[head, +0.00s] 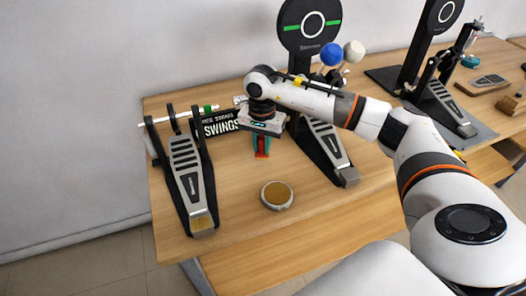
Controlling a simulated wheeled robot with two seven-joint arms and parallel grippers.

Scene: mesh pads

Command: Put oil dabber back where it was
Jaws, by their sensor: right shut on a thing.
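My right gripper (262,150) hangs over the table's back-middle, pointing down between two silver drum pedals. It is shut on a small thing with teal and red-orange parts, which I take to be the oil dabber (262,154). The gripper body and fingers hide most of it, and I cannot tell whether its lower end touches the table. My left gripper is out of view.
A left pedal (186,172) and a middle pedal (328,144) flank the gripper. A black sign (219,124) stands behind. A round tin (277,195) sits in front. Another pedal (444,106) stands right, on a dark mat. The wooden table (235,225) is bare at its front.

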